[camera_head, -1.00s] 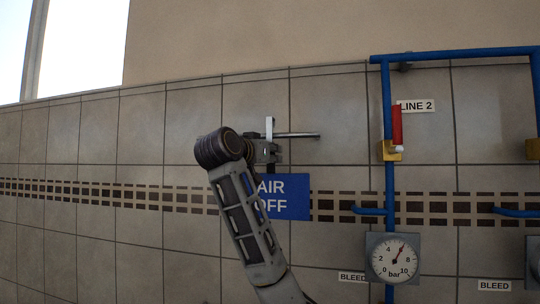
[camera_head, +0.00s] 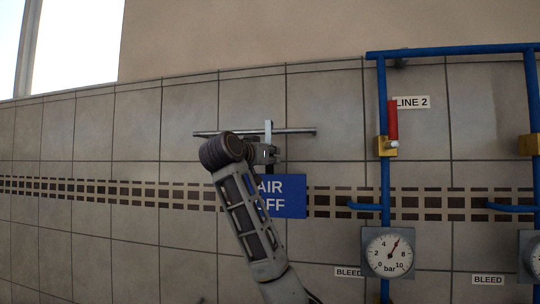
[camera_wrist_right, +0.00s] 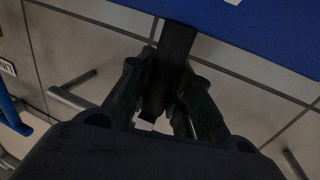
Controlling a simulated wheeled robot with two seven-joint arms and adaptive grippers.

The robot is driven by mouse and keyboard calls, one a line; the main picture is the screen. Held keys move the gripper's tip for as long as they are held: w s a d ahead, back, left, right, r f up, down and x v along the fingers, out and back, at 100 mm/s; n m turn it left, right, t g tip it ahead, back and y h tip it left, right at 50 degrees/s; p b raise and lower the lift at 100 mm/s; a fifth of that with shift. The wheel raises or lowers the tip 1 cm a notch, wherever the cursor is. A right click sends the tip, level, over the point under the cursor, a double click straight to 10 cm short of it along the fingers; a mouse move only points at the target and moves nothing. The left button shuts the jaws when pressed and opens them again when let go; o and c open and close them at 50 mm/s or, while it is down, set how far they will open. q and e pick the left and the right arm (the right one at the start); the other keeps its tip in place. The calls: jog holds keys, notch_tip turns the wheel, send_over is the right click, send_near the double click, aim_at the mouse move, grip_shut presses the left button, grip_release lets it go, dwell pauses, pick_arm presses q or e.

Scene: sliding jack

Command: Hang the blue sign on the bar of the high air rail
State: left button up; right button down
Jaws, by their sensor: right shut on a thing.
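The blue sign (camera_head: 289,199), lettered "AIR OFF", hangs upright below my right gripper; my arm hides its left part. My right gripper (camera_head: 268,154) is shut on the sign's dark hanger (camera_wrist_right: 176,48), and the sign's blue plate (camera_wrist_right: 255,30) fills the top of the right wrist view. The high air rail's grey horizontal bar (camera_head: 298,131) is just above the gripper. A pale upright piece (camera_head: 268,129) above the gripper crosses the bar in the picture. I cannot tell whether the hanger touches the bar. My left gripper is out of view.
To the right, blue pipes (camera_head: 383,85) carry a red-handled valve (camera_head: 392,120), a "LINE 2" label (camera_head: 413,102) and a pressure gauge (camera_head: 388,253). The tiled wall left of the arm is clear.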

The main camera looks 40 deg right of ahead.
jog(key=shift+f+b, duration=0.3)
jog(key=shift+f, duration=0.3)
jog(key=c, duration=1.2)
grip_release()
jog(key=v, duration=1.2)
